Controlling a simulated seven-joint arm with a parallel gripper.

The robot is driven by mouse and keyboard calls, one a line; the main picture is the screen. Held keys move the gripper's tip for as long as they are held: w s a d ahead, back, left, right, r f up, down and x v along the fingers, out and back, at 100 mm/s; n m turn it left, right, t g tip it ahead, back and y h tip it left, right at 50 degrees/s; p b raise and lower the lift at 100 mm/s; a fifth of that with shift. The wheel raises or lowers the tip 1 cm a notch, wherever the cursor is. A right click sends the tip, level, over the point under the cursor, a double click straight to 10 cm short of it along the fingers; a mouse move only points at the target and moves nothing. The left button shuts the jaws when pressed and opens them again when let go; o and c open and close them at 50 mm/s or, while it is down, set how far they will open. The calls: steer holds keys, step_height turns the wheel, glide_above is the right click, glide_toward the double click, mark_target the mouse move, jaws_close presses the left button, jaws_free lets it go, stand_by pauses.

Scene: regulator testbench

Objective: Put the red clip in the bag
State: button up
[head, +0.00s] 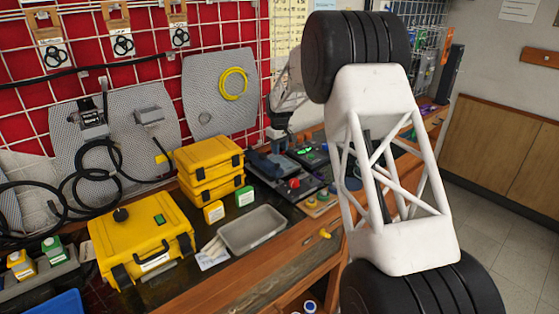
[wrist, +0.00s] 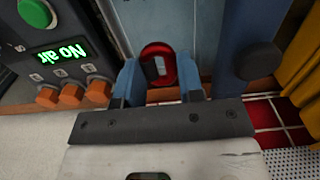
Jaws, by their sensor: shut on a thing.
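In the wrist view, my gripper (wrist: 160,92) has its two blue fingers on either side of a red, ring-like clip (wrist: 171,68). The fingers are shut on the clip, which stands out beyond the dark gripper plate. A pale piece shows inside the red ring. In the head view my white arm covers much of the right side, and neither the clip nor the fingertips can be made out. I cannot identify the bag in either view.
A blue post with a dark knob (wrist: 256,62) and yellow material (wrist: 302,62) are at right. In the head view, yellow cases (head: 145,240) and a grey tray (head: 252,230) occupy the bench.

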steer(key=shift+f, duration=0.8)
steer(key=shift+f, duration=1.85)
steer(key=shift+f, duration=0.15)
steer(key=o, duration=0.9)
step_height(320, 180, up, 12)
steer(key=shift+r, duration=0.1)
